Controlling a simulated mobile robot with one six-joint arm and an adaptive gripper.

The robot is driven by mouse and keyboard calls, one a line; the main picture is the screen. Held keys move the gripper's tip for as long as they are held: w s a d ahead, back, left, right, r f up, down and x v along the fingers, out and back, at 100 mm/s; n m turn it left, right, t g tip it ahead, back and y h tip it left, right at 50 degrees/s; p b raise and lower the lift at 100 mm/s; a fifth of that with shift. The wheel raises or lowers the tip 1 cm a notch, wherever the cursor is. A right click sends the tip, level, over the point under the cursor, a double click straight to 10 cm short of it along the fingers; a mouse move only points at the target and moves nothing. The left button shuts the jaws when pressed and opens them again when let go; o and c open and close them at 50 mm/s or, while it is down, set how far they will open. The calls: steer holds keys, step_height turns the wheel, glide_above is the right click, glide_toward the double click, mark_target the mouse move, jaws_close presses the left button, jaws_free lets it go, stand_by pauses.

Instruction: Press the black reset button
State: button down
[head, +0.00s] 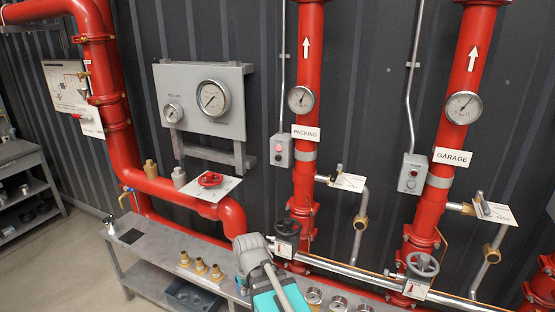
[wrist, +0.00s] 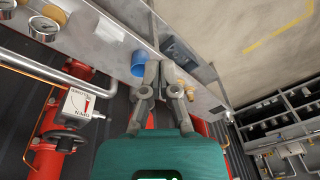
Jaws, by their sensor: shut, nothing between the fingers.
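A grey control box (head: 281,150) with a pinkish-red lamp hangs beside the PACKING pipe in the head view. A second grey control box (head: 412,173) with small round fittings hangs beside the GARAGE pipe. Their small buttons are too tiny for me to tell surely which is a black reset button. My gripper (wrist: 161,68) is shut and empty in the wrist view, over the grey bench and away from both boxes. In the head view my arm hides the fingers. Neither control box is clearly visible in the wrist view.
The grey bench (head: 148,254) carries brass fittings (head: 201,267) and loose gauges (head: 338,302). A blue cup (wrist: 139,64) stands close to the fingers. Red pipes (head: 303,60), a handwheel valve (head: 288,227) and a steel pipe (head: 345,270) stand before the dark wall.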

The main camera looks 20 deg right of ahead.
mark_target(278, 158)
steer(key=w+d+r+m+t+y+p, duration=0.15)
steer(key=w+r+t, duration=0.25)
steer(key=w, duration=0.6)
steer(key=w+d+r+m+t+y+p, duration=0.15)
steer(key=w+r+t, duration=0.3)
steer(key=w, duration=0.55)
steer(key=w+d+r+m+t+h, duration=0.2)
steer(key=w+d+r, duration=0.3)
steer(key=d, duration=0.3)
steer(key=w+d+r+m+t+h+p, duration=0.1)
steer(key=w+d+r+m+t+h, duration=0.1)
steer(key=w+d+r, duration=0.4)
steer(key=shift+w+d+r+m+t+h, duration=0.3)
steer(key=shift+d+r+m+t+h, duration=0.15)
steer(key=shift+d+t, duration=0.65)
steer(key=shift+w, duration=0.1)
steer(key=shift+w+d, duration=2.85)
steer(key=shift+d, duration=0.25)
